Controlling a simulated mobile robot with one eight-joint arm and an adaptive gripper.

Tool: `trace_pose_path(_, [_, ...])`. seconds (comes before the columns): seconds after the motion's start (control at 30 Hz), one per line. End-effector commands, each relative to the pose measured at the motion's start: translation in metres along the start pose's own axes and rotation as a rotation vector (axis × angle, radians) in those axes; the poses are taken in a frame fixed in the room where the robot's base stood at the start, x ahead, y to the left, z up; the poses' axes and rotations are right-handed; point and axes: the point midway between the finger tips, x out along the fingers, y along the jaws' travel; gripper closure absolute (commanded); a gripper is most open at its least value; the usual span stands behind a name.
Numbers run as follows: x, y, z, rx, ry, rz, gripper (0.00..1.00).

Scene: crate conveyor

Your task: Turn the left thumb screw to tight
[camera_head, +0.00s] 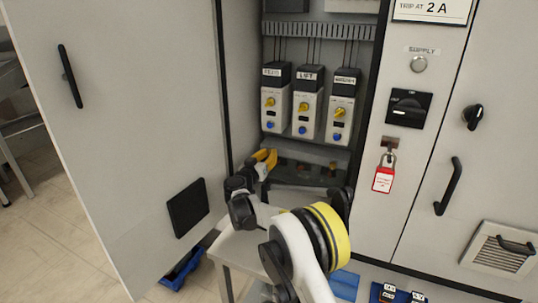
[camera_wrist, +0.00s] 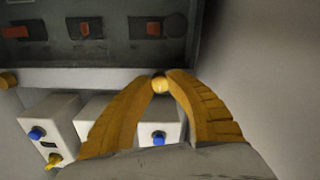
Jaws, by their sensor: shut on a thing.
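In the wrist view, my gripper (camera_wrist: 160,80) has its two yellow fingers closed around the left thumb screw (camera_wrist: 160,86), a small round brass-coloured head at the edge of a grey ledge. This view looks inverted, so the other thumb screw (camera_wrist: 8,80) shows at its far left edge. In the head view, my gripper (camera_head: 267,158) is low at the left side of the open cabinet bay, and its fingers hide the screw there. The screw's marking, and how tight it is, cannot be read.
Three labelled modules (camera_head: 306,103) with yellow and blue knobs stand just above my gripper. A dark recess (camera_wrist: 95,50) with orange-brown parts lies beside the ledge. The open cabinet door (camera_head: 130,120) bounds the left. A red lockout tag (camera_head: 383,180) hangs at the right.

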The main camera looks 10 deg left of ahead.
Motion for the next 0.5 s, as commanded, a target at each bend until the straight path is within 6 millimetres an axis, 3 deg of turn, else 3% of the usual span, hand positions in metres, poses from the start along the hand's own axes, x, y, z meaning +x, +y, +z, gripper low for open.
trace_pose_path(0.07, [0.0, -0.0003, -0.0005, 0.0, 0.001, -0.001, 1.0])
trace_pose_path(0.1, [0.0, -0.0003, -0.0005, 0.0, 0.001, -0.001, 0.73])
trace_pose_path(0.17, [0.0, -0.0002, -0.0005, -0.001, 0.0, -0.001, 0.56])
trace_pose_path(0.5, [-0.0028, -0.0003, -0.0004, -0.001, 0.0, -0.001, 0.56])
